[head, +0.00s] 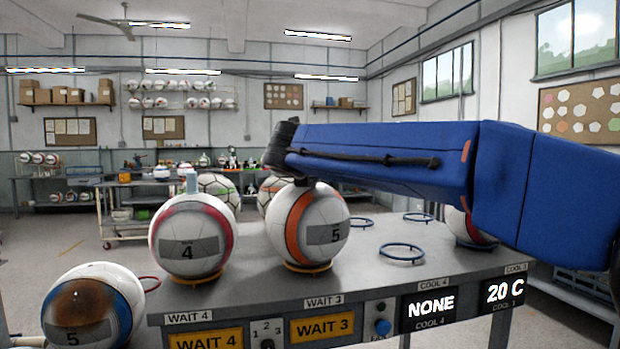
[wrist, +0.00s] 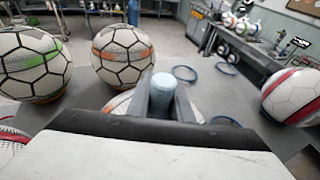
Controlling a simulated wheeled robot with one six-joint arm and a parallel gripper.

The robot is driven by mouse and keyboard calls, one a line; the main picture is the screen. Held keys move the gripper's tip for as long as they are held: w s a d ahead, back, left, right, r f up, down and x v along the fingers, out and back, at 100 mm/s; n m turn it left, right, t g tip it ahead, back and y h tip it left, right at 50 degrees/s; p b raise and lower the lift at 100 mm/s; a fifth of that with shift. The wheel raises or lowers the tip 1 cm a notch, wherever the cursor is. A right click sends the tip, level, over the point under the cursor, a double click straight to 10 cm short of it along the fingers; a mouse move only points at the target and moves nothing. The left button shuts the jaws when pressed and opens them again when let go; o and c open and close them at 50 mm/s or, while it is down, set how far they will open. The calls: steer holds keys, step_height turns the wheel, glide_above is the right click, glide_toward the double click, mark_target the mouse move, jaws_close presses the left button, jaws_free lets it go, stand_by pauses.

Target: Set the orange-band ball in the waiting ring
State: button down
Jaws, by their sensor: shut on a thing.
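The orange-band ball (head: 318,212), white with a grey patch marked 5, is at the WAIT 3 place. Its underside is at the yellow-orange waiting ring (head: 307,268); I cannot tell whether it bears fully on it. My gripper (head: 304,182) is over the top of this ball. In the wrist view my gripper (wrist: 170,92) is shut on the pale blue-grey knob (wrist: 164,84) on top of the ball. Most of the ball is hidden there by my gripper body.
A pink-band ball (head: 191,241) marked 4 stands at WAIT 4, close on the left. Two patterned balls, one green-banded (wrist: 33,62) and one orange-banded (wrist: 123,54), are behind. Empty blue rings (head: 402,252) lie to the right. A stained blue-band ball (head: 92,307) is lower left.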

steer(key=shift+f, duration=0.2)
steer(key=c, duration=1.6)
jaws_free()
steer(key=shift+s+r, duration=0.2)
steer(key=shift+r, duration=0.15)
step_height(320, 180, up, 3)
glide_above(303, 199)
steer(key=shift+r, duration=0.15)
